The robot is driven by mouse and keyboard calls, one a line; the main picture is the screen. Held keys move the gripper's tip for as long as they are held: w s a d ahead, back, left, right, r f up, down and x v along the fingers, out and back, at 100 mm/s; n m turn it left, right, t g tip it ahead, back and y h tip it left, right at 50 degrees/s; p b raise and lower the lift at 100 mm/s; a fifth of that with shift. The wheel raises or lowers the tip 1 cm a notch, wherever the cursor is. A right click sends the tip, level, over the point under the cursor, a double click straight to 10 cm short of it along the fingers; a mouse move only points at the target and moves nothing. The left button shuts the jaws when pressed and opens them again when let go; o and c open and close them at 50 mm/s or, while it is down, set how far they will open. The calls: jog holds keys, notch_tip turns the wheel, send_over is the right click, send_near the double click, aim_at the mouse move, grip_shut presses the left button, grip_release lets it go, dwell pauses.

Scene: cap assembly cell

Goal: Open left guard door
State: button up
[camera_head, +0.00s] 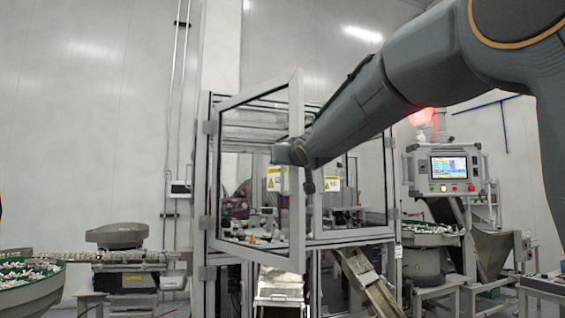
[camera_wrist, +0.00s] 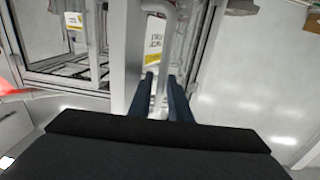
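The left guard door (camera_head: 297,150) is a grey-framed clear panel on the machine enclosure. It stands partly open, swung outward from its hinges on the left, with its free edge toward me. My arm reaches in from the upper right to that free edge; in the head view the fingers are hidden. In the wrist view my gripper (camera_wrist: 163,82) has its two dark fingers on either side of the door's light grey bar handle (camera_wrist: 171,45) and looks shut on it. The door frame (camera_wrist: 127,45) runs just left of the handle.
The right guard door (camera_head: 391,175) appears closed beside the opening. A control panel (camera_head: 448,168) on a stand is at the right, near a feeder. A green-rimmed bowl (camera_head: 30,285) of parts is at the lower left. A chute (camera_head: 370,285) slopes out below the enclosure.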

jog(key=v, duration=0.7)
jog(key=shift+s, duration=0.4)
jog(key=shift+d, duration=0.1)
jog(key=shift+c, duration=0.2)
